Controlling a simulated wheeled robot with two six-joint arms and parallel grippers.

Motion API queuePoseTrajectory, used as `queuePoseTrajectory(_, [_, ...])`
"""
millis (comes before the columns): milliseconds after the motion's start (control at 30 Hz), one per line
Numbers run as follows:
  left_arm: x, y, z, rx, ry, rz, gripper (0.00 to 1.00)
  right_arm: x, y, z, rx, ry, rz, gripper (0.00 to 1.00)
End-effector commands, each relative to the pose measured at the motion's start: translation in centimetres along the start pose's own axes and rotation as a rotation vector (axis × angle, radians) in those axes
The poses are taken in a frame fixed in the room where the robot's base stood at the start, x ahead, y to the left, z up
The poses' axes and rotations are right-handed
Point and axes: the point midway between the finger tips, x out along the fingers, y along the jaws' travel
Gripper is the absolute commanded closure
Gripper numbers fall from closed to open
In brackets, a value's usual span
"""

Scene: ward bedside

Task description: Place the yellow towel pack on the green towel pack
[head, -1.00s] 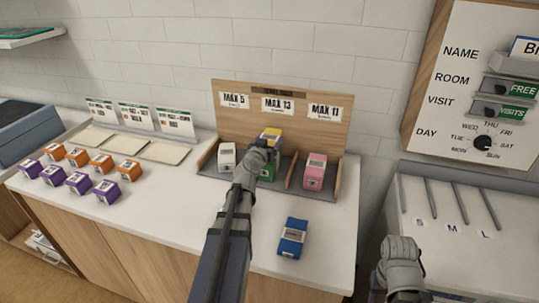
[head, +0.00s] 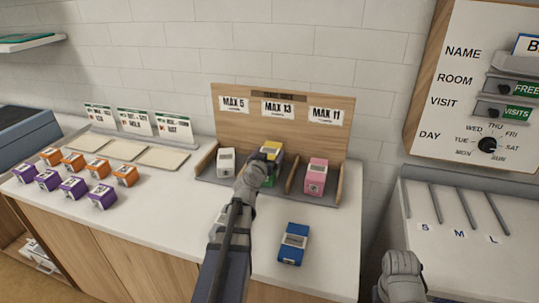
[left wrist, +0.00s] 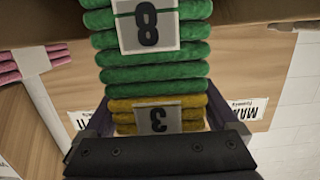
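The yellow towel pack (head: 271,149) is in the middle bay of the wooden rack, directly above the green towel pack (head: 268,181). In the left wrist view, which is upside down, the yellow pack (left wrist: 158,116), labelled 3, meets the green pack (left wrist: 150,62), labelled 8, with no visible gap. My left gripper (head: 258,165) is at the yellow pack, with its fingers close against both sides. In the head view it hides most of the green pack. My right gripper (head: 402,275) is at the lower right, away from the packs; its fingers cannot be made out.
The rack's back board (head: 279,125) stands behind. A white pack (head: 226,162) is in the left bay and a pink pack (head: 316,177) in the right bay. A blue pack (head: 293,244) lies on the counter in front. Several purple and orange packs stand at left.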

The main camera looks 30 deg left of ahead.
Motion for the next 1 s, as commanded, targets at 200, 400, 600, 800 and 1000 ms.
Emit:
queuePoseTrajectory(200, [0.0, 0.0, 0.0, 0.000, 0.000, 0.000, 0.00, 0.0, 0.0, 0.0, 0.000, 0.000, 0.000, 0.50])
queuePoseTrajectory(400, [-0.1, 0.0, -0.5, 0.000, 0.000, 0.000, 0.00, -0.5, 0.0, 0.0, 0.000, 0.000, 0.000, 0.50])
queuePoseTrajectory(600, [-2.5, 0.0, -0.4, -0.001, 0.000, -0.001, 0.00, -0.7, 0.1, 0.0, 0.000, 0.000, 0.000, 0.50])
queuePoseTrajectory(800, [-6.0, 0.1, -0.4, -0.001, 0.000, -0.001, 0.00, -1.3, 0.1, 0.1, 0.000, 0.000, 0.000, 0.50])
queuePoseTrajectory(1000, [-7.7, 0.0, -0.3, 0.000, 0.000, 0.000, 0.00, -1.5, 0.1, 0.1, 0.000, 0.000, 0.000, 0.50])
